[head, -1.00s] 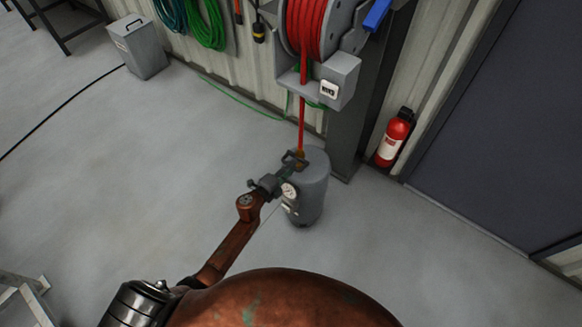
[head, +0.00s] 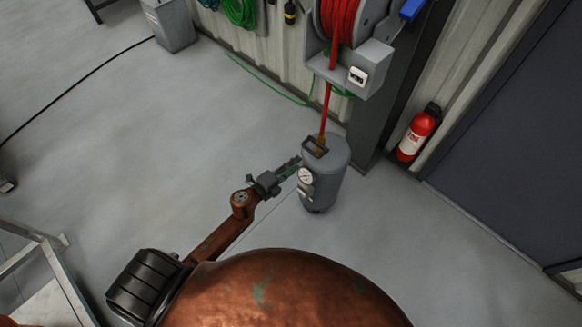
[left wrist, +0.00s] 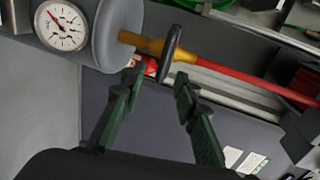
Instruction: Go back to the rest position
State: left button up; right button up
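My left gripper (head: 290,168) is at the end of my rust-brown arm, just left of the grey air tank (head: 325,180). In the left wrist view the gripper (left wrist: 158,82) has its two green-padded fingers apart, with nothing held between them. The tank's dark handle (head: 315,147) is a little beyond the fingertips, and it also shows in the left wrist view (left wrist: 172,50). A red hose (head: 326,108) runs down to a brass fitting (left wrist: 142,43) at the tank's top. My right gripper is not in view.
A hose reel (head: 340,18) hangs on the post above the tank. A red fire extinguisher (head: 418,133) stands by the wall at right. A grey bin (head: 170,25) is at the back left, and a metal frame (head: 50,260) at lower left. The floor at left is mostly clear.

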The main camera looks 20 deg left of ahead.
pick_arm(q)
jog(key=shift+v, duration=0.9)
jog(key=s+a+f+n+g+y, duration=0.1)
jog(key=s+a+f+n+y, duration=0.15)
jog(key=f, duration=0.55)
jog(key=s+a+f+n+g+y, duration=0.1)
jog(key=s+a+f+n+g, duration=0.2)
jog(key=f, duration=0.5)
jog(key=s+a+f+n+g+y, duration=0.1)
jog(key=s+a+f+n+g, duration=0.15)
jog(key=s+f, duration=0.6)
jog(key=s+a+f+n+g+y, duration=0.1)
jog(key=s+a+f+n, duration=0.3)
jog(key=s+f, duration=0.5)
jog(key=s+d+f+n+g, duration=0.1)
jog(key=s+f, duration=0.4)
jog(key=s, duration=0.6)
jog(key=s+d+f+n+g+p, duration=0.1)
jog(key=s+f+n+g, duration=0.2)
jog(key=s, duration=0.9)
jog(key=s+d+f+n+g, duration=0.1)
jog(key=s+f+n+g, duration=0.2)
jog(key=s+f, duration=0.4)
jog(key=s+n, duration=0.1)
jog(key=s, duration=0.3)
jog(key=shift+s+d+f, duration=0.15)
jog(key=shift+d+f, duration=0.15)
jog(key=shift+h, duration=0.25)
jog(key=shift+c, duration=0.3)
